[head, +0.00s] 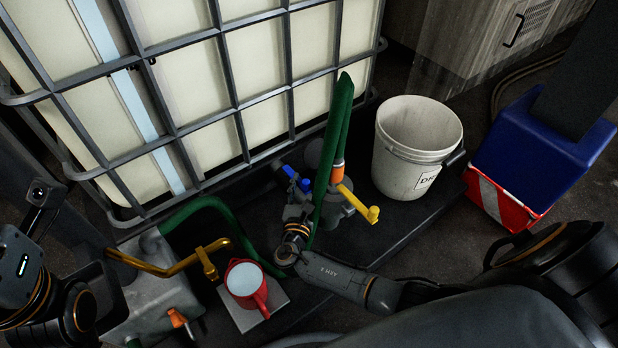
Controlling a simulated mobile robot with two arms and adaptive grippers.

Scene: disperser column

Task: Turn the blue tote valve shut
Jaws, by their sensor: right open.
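The blue tote valve handle (305,185) shows as a small blue lever low at the front of the caged white tote (190,95). My right arm reaches in from the lower right. My right gripper (297,192) is open right at the blue handle, seen from behind its wrist. The wrist hides part of the valve, and I cannot tell whether the fingers touch the handle. My left arm is at the left edge, and its fingers do not show.
A yellow lever (358,204) and a green hose (335,140) with an orange collar stand close right of the gripper. A white bucket (402,170) is farther right. A red jug (246,283) stands under a brass tap (180,262). A blue-and-red bin (535,145) stands at right.

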